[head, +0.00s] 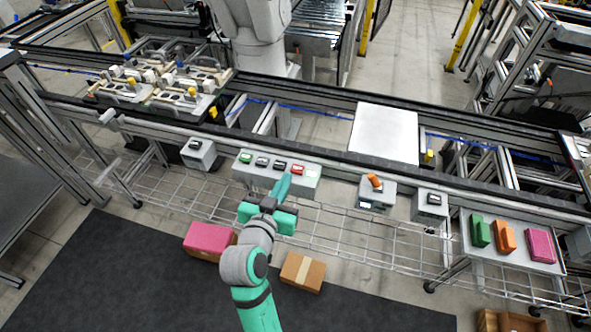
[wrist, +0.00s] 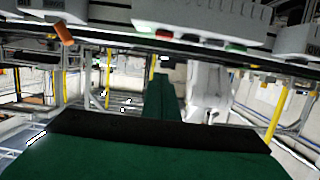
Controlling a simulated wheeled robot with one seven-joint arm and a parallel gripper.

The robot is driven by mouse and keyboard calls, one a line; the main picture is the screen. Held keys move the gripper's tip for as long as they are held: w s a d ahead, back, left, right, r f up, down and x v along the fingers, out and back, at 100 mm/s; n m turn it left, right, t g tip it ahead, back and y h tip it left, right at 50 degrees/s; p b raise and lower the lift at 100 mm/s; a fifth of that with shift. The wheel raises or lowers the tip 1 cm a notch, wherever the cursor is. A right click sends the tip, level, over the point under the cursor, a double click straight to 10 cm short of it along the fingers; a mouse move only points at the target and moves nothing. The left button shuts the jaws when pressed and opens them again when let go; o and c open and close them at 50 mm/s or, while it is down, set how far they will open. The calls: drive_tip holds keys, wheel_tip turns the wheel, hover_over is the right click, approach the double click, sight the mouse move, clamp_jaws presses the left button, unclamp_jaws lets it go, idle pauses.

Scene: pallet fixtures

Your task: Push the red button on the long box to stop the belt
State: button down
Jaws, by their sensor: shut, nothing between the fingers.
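The long box (head: 308,185) is pale grey and hangs on the near rail of the belt line. Its top has a green button, two dark ones and the red button (head: 298,169) at the right end. My gripper (head: 284,181) is shut and empty. In the head view its fingertips overlap the box's front face, left of and below the red button; whether they touch is unclear. In the wrist view the long box (wrist: 205,18) is at the top edge, with the red button (wrist: 163,34) above my upright shut fingers (wrist: 160,85).
Smaller boxes stand left (head: 198,154) and right, one with an orange switch (head: 375,182). A wire tray (head: 330,225) runs below. A white plate (head: 385,134) lies on the line. A pink box (head: 208,238) and a cardboard box (head: 302,272) are on the dark mat.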

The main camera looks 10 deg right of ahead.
drive_tip(key=shift+w, duration=0.1)
hover_over(295, 178)
drive_tip(key=shift+s+a+f, duration=0.1)
drive_tip(key=shift+s+f, duration=0.1)
drive_tip(key=shift+f, duration=0.35)
drive_tip(key=shift+s+a+f, duration=0.1)
drive_tip(key=shift+s+f, duration=0.05)
drive_tip(key=shift+f, duration=0.4)
drive_tip(key=f, duration=0.3)
drive_tip(key=shift+w+d, duration=0.2)
drive_tip(key=shift+w, duration=0.2)
drive_tip(key=shift+d+f, duration=0.15)
drive_tip(key=shift+f, duration=0.2)
drive_tip(key=shift+s+a+f, duration=0.1)
drive_tip(key=shift+a+f, duration=0.15)
drive_tip(key=shift+f, duration=0.1)
